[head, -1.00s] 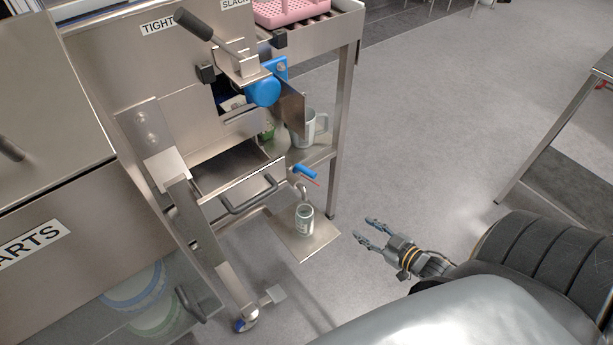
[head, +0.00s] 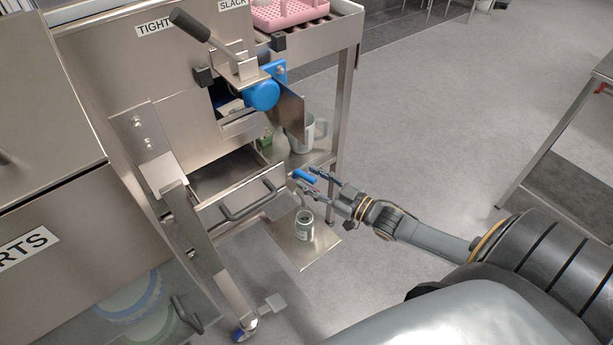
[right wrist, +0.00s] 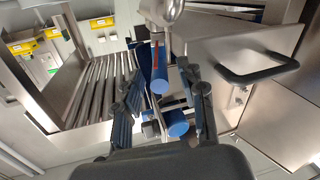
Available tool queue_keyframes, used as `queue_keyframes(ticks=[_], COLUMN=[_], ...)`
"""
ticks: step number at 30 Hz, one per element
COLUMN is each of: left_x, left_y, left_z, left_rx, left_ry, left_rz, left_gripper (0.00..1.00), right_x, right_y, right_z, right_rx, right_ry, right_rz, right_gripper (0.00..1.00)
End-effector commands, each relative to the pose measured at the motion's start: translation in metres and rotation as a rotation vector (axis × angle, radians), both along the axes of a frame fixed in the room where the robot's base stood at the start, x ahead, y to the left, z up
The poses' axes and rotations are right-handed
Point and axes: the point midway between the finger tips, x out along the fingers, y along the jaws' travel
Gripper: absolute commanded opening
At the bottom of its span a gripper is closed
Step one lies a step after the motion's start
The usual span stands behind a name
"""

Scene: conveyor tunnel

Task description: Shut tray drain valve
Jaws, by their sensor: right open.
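The tray drain valve shows as a blue lever (head: 305,177) on a metal spout at the right end of the pulled-out tray (head: 238,200). In the right wrist view the blue lever (right wrist: 160,76) has a thin red strip beside it and lies between my fingers. My right gripper (head: 307,180) is open, its fingers on either side of the lever; I cannot tell whether they touch it. The gripper also shows in the right wrist view (right wrist: 165,85). A small can (head: 304,226) stands under the spout on a low metal plate (head: 322,245). My left gripper is not in view.
The tray's dark bar handle (head: 250,203) sticks out close to the valve. Above are a blue roller (head: 262,95) and a black-gripped lever (head: 190,25). A pitcher (head: 306,133) stands on the shelf behind.

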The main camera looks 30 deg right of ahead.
Motion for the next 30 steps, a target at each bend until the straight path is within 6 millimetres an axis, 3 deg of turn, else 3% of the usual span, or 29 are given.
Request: queue_keyframes(ticks=[6,15,16,22,30], left_x=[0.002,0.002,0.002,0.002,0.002], left_y=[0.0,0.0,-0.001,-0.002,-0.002], left_z=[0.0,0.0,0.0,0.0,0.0], left_rx=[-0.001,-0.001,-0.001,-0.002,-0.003], left_ry=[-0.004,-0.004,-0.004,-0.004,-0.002], left_rz=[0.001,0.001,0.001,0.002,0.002], left_gripper=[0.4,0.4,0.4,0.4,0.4], right_x=[0.017,0.019,0.019,0.019,0.019], right_y=[0.006,0.007,0.007,0.007,0.007], right_z=[-0.001,-0.001,-0.001,-0.001,0.0], right_rx=[0.001,0.0,0.0,0.0,0.0], right_ry=[0.0,0.002,0.002,0.002,0.001], right_rz=[0.0,0.0,0.0,0.0,0.001], right_gripper=[0.4,0.4,0.38,0.0,0.0])
